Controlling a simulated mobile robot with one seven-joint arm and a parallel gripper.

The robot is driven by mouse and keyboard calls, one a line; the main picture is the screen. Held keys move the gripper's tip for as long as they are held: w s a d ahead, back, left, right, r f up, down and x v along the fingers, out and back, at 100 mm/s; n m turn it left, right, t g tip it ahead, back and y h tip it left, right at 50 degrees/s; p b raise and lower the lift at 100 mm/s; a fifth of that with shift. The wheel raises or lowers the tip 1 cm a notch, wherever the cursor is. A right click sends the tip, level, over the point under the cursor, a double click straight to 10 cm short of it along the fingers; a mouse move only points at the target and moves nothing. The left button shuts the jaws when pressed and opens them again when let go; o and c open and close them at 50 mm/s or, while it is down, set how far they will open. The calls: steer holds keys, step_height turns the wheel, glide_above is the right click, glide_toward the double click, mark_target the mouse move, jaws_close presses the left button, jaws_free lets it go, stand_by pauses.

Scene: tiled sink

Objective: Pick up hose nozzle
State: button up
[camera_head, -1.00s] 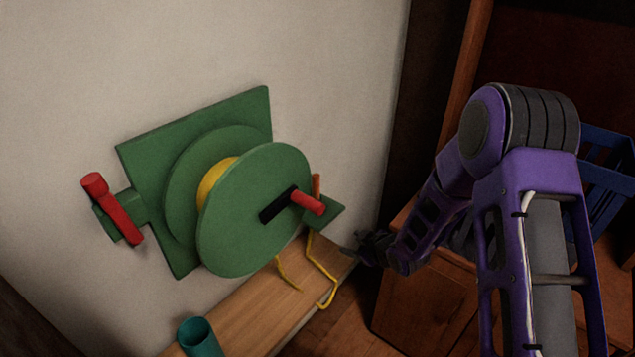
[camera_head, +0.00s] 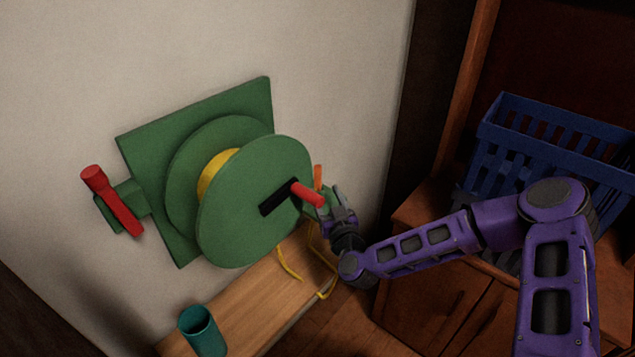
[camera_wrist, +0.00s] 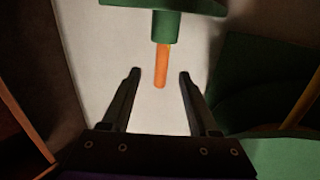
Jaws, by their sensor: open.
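The hose nozzle looks to be the slim orange rod (camera_head: 317,177) at the right side of the green hose reel (camera_head: 245,215). In the wrist view the orange nozzle (camera_wrist: 162,66) extends from a green holder (camera_wrist: 163,24), its free end pointing toward my gripper. My gripper (camera_wrist: 159,75) is open and empty, with its two dark fingers left and right of the nozzle's end in the picture. No contact shows, and I cannot tell the exact depth between them. In the head view my gripper (camera_head: 334,202) is close beside the reel's right edge, just below the nozzle.
A red crank handle (camera_head: 308,194) sticks out from the reel close to my gripper. Yellow hose (camera_head: 286,264) hangs over the wooden ledge (camera_head: 250,305). A teal cup (camera_head: 202,332) stands on the ledge. A blue crate (camera_head: 545,140) sits on the cabinet at right.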

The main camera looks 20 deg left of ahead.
mark_target(315, 172)
steer(key=x, duration=1)
steer(key=shift+s+a, duration=0.1)
jaws_close()
